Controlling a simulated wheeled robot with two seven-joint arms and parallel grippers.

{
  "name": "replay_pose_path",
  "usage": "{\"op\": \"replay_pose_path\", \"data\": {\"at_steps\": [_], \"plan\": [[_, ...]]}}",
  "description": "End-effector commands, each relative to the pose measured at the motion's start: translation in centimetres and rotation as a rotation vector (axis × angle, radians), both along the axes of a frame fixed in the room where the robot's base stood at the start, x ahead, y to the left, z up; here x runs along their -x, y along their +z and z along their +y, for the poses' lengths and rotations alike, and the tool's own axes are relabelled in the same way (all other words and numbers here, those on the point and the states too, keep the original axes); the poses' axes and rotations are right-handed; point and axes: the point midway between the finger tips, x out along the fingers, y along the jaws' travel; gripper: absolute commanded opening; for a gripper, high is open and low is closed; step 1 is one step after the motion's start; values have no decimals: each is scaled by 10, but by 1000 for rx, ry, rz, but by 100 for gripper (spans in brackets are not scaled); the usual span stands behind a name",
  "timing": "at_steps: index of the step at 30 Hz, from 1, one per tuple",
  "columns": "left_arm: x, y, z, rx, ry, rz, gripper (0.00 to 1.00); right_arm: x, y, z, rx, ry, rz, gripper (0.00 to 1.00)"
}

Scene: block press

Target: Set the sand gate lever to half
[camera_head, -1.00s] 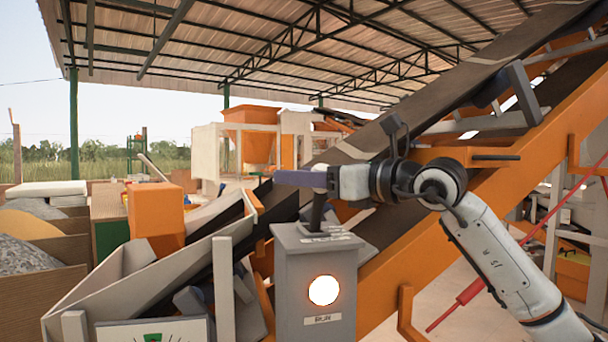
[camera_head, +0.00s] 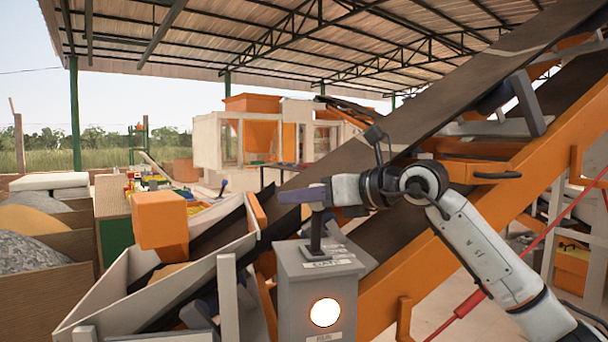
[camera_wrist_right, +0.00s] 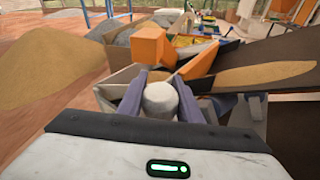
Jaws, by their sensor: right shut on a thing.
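The sand gate lever (camera_head: 315,232) is a dark stick rising, close to upright, from the top of a grey control box (camera_head: 316,290). The box has a label on top and a lit round lamp (camera_head: 325,312) on its front. My right gripper (camera_head: 290,195) is at the lever's top, reaching in from the right. In the right wrist view its two purple-grey fingers are shut on the lever's pale round knob (camera_wrist_right: 160,99). In the head view the gripper hides the knob. My left gripper is not in view.
A dark conveyor belt on an orange frame (camera_head: 450,245) slopes up to the right behind my right arm. A grey-white hopper (camera_head: 120,292) and an orange block (camera_head: 160,219) stand left of the box. Sand and gravel bins (camera_head: 40,240) are at the far left.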

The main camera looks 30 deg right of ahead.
Motion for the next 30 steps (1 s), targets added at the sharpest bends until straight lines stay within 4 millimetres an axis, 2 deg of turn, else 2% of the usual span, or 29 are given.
{"op": "replay_pose_path", "data": {"at_steps": [1, 6, 19, 20, 22, 30], "plan": [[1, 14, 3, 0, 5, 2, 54, -3, 8, -1, -10, -1, 31, 0], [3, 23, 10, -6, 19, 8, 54, -8, 3, -4, -32, 0, 102, 0], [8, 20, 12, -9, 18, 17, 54, -9, -2, -5, -38, -1, 123, 0], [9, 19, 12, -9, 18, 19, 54, -9, -2, -5, -38, -1, 123, 37], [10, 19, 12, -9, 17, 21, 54, -9, -2, -5, -38, -1, 123, 49], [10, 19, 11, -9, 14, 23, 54, -8, -2, -5, -38, 0, 123, 50]]}}
